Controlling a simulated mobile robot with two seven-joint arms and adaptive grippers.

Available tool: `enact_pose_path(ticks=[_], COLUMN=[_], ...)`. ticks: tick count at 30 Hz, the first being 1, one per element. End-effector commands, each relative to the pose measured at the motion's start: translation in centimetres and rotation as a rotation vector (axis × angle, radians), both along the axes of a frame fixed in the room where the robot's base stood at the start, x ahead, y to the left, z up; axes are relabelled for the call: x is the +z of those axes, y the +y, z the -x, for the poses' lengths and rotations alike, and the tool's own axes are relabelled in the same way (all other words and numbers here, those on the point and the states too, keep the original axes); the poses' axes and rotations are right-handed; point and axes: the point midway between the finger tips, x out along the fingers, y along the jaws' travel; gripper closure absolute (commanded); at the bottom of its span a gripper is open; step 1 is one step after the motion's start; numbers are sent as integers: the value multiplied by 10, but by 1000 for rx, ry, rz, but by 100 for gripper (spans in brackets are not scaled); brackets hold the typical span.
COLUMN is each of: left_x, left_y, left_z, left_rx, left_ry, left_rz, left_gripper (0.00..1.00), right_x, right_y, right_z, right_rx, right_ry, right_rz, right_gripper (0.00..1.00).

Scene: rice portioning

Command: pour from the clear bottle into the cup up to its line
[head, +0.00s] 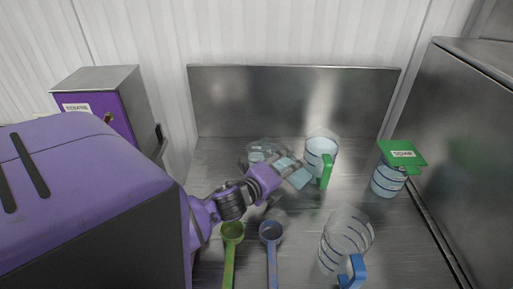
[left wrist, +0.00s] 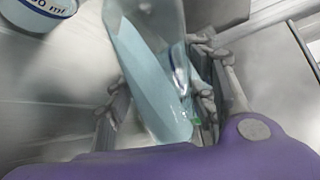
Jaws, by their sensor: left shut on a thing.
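My left gripper (head: 279,172) is shut on the clear bottle (head: 299,177), which holds pale blue contents and is tilted. In the left wrist view the bottle (left wrist: 150,75) lies between the fingers of the gripper (left wrist: 160,110). A clear cup with a green handle (head: 321,146) stands just right of and behind the bottle; whether they touch I cannot tell. It has pale blue contents or tint inside. In the left wrist view, a pale container with a dark blue rim band and "ml" lettering (left wrist: 42,12) shows at the top left. My right gripper is not in view.
A clear jug with a blue handle (head: 346,240) stands at the front right. A lidded container (head: 388,181) with a green labelled top stands at the right. Green (head: 232,233) and blue (head: 271,233) scoops lie in front. A clear vessel (head: 262,151) sits behind my gripper.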

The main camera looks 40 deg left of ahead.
Motion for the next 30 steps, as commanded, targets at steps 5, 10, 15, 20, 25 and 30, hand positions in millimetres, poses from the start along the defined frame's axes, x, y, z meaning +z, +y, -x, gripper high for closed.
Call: enact_pose_path(ticks=[5, 10, 15, 20, 25, 30], left_x=[-6, 6, 11, 12, 7, 3], left_y=[3, 17, 24, 24, 26, 28], left_z=[0, -2, -2, -2, -2, -2], left_rx=[1, 1, 2, 3, 3, 3], left_ry=[-13, -39, -62, -81, -94, -104], left_rz=[-140, -422, -689, -912, -1097, -1208], left_gripper=[88, 88, 88, 88, 88, 88], right_x=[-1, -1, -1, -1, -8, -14], right_y=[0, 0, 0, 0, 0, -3], right_z=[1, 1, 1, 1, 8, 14], right_rx=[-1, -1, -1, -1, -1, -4], right_ry=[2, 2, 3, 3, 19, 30], right_rz=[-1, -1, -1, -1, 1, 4], right_gripper=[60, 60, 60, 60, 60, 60])
